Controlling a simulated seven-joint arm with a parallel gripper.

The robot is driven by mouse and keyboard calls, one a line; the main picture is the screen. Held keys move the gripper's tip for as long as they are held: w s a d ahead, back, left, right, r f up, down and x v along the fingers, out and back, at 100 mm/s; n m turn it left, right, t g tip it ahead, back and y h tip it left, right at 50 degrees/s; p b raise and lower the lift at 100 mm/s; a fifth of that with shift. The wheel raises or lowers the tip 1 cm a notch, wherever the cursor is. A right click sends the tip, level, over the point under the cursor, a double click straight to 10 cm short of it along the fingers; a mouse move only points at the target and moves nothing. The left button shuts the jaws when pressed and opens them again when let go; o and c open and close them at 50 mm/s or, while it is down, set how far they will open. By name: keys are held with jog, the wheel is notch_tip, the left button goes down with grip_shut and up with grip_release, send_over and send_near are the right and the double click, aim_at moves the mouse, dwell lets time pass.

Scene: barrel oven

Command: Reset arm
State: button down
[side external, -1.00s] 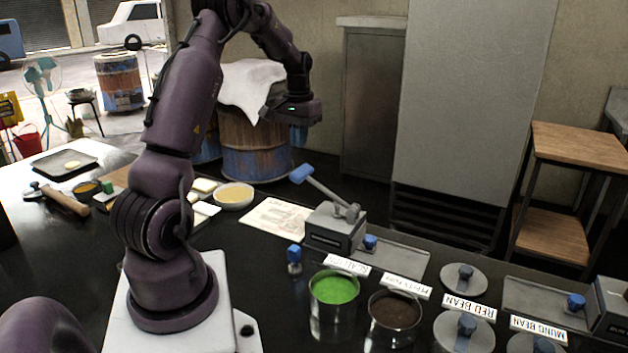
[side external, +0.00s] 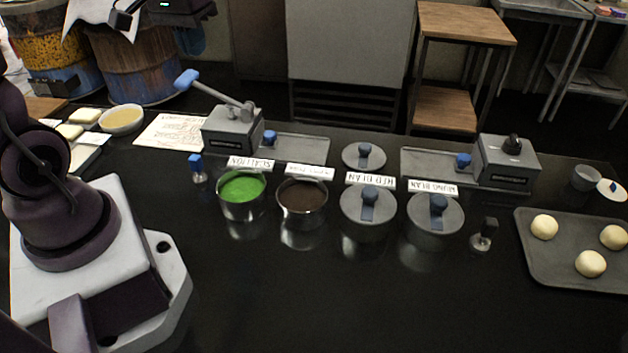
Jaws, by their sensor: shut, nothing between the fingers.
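My gripper (side external: 190,40) shows at the top left, its blue fingertips pointing down. It is shut and empty, in the air in front of the rusty barrels behind the table. My arm's purple base stands on a white mount at the left; most of the upper arm is outside the picture. No other object is named by the task.
On the black table stand an open pot of green filling (side external: 242,190), an open pot of dark filling (side external: 302,198), and two lidded pots (side external: 366,212). Behind are a lever press (side external: 232,128) and a grey box (side external: 505,160). A tray (side external: 572,275) holds dough balls. The front middle is clear.

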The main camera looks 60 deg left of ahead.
jog(key=s+d+r+m+t, duration=0.2)
jog(key=s+d+m, duration=0.1)
jog(key=d, duration=0.5)
jog(key=s+d+r+m+t, duration=0.2)
jog(key=s+d+r+m, duration=0.1)
jog(key=d, duration=0.5)
jog(key=shift+s+h, duration=0.3)
jog(key=shift+s, duration=0.05)
jog(key=shift+a, duration=0.1)
